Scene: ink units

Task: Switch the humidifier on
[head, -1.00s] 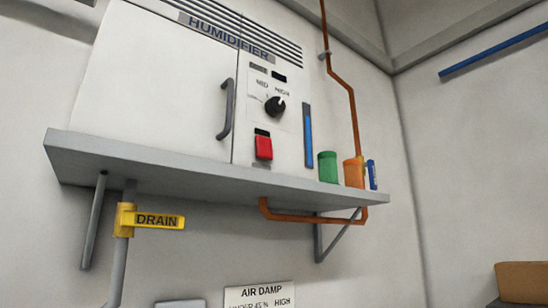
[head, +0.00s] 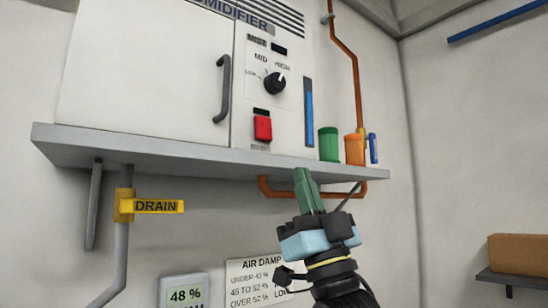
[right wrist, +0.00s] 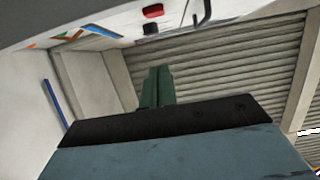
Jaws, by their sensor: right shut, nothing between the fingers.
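The humidifier (head: 150,75) is a white cabinet on a grey wall shelf (head: 110,150). Its panel carries a red switch (head: 263,128) below a black dial (head: 275,83). The dial's pointer is turned up toward HIGH. The red switch also shows near the top of the right wrist view (right wrist: 153,11). My right gripper (head: 302,172) is shut and empty, with green fingers pointing up. In the head view its tips appear just below the shelf's front edge, below and to the right of the red switch, apart from it. My left gripper is out of view.
A green cup (head: 328,144) and an orange cup (head: 354,149) stand at the shelf's right end. A yellow DRAIN handle (head: 152,206) sits on a pipe below the shelf. A display (head: 185,295) reads 48 %, beside an AIR DAMP sign (head: 255,280).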

